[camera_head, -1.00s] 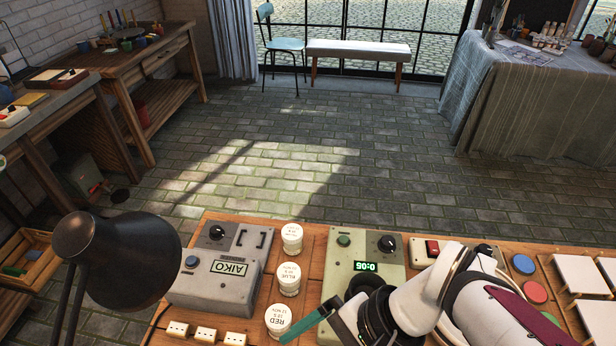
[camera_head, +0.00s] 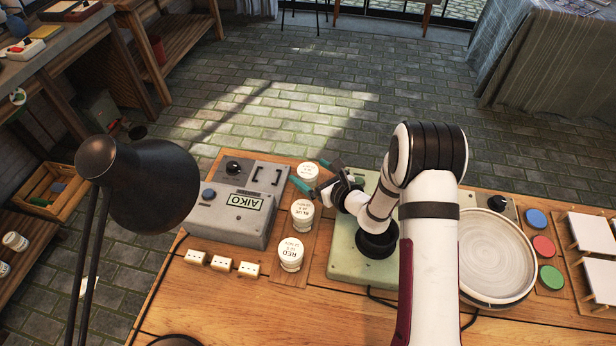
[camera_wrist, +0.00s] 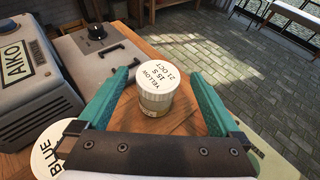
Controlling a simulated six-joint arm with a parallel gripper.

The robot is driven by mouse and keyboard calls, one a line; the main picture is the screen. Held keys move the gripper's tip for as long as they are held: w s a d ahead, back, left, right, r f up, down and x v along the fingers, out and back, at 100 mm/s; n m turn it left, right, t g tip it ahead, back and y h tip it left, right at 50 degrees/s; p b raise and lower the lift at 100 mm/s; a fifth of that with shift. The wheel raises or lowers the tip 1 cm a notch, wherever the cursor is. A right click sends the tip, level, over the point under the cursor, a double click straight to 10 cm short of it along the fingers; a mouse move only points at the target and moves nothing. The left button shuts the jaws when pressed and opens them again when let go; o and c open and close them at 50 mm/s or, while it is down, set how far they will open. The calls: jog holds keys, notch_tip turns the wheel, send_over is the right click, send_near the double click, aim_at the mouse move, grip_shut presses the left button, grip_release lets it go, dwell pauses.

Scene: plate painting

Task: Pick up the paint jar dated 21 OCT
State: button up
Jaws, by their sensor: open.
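The paint jar dated 21 OCT (camera_wrist: 156,92) has a white lid reading YELLOW, 15 S, 21 OCT and stands upright on the wooden board. In the head view the same jar (camera_head: 307,171) is the farthest of three in a row, partly behind my gripper (camera_head: 313,181). In the wrist view my gripper (camera_wrist: 161,100) is open, with one green finger on each side of the jar. Gaps show between the fingers and the jar. The blue jar (camera_head: 302,213) and the red jar (camera_head: 290,254) stand nearer in the row.
A grey AIKO box (camera_head: 238,211) stands left of the jars. A green device (camera_head: 345,262) stands to the right, under my arm. A black lamp (camera_head: 140,185) rises at front left. A round plate (camera_head: 497,262) and paint pads (camera_head: 543,246) are at right.

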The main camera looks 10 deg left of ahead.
aim_at(302, 166)
jog(key=x, duration=0.5)
jog(key=shift+a+r, duration=0.15)
jog(key=shift+r, duration=0.15)
jog(key=c, duration=1.5)
jog(key=shift+c, duration=0.2)
